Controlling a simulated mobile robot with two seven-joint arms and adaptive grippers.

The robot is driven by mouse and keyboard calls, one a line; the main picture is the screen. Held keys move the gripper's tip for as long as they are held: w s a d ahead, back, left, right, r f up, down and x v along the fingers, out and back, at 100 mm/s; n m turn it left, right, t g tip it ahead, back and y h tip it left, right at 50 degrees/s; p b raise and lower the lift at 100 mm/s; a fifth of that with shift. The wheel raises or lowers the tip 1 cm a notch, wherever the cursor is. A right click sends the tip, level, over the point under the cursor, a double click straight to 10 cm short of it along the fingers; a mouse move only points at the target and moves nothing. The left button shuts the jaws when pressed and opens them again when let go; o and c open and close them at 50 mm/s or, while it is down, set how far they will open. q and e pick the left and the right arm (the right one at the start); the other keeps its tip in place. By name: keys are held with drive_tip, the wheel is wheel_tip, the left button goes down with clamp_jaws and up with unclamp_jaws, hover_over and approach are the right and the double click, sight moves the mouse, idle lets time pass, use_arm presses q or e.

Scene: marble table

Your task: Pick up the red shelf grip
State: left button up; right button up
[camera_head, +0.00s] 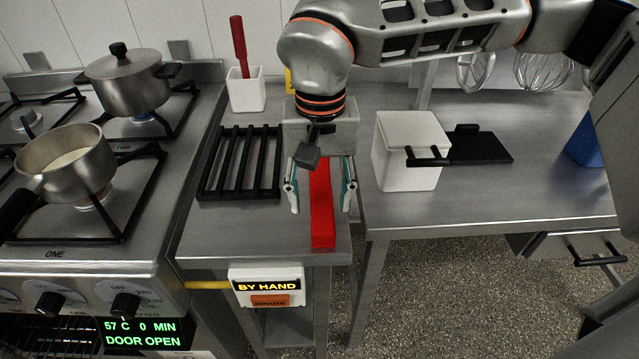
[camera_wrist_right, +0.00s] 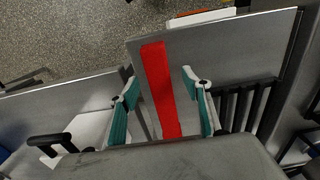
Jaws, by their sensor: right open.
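The red shelf grip (camera_head: 322,212) is a long, narrow red bar lying on the metal counter (camera_head: 215,232), one end towards the front edge. My right gripper (camera_head: 321,200) is open above it, with one finger on each side of the bar and a gap to both. In the right wrist view the red shelf grip (camera_wrist_right: 161,88) runs between the two teal-padded fingers of the right gripper (camera_wrist_right: 160,88). Its near end is hidden behind the gripper body. My left gripper is in neither view.
A black rack (camera_head: 242,163) lies just left of the gripper. A white box (camera_head: 408,150) with a black handle stands to the right. A white cup (camera_head: 246,90) with a red-handled tool is behind. A stove (camera_head: 60,262) with two pots is at the left.

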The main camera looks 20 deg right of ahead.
sight(323, 211)
drive_tip(key=f, duration=0.4)
drive_tip(key=shift+w+d+b, duration=0.15)
drive_tip(key=shift+d+b, duration=0.15)
drive_tip(key=shift+w+f, duration=0.1)
drive_tip(key=shift+f, duration=0.2)
drive_tip(key=c, duration=1.3)
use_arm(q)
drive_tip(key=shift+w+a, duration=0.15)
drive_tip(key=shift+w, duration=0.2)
use_arm(e)
drive_tip(key=shift+r, duration=0.1)
drive_tip(key=shift+c, duration=0.2)
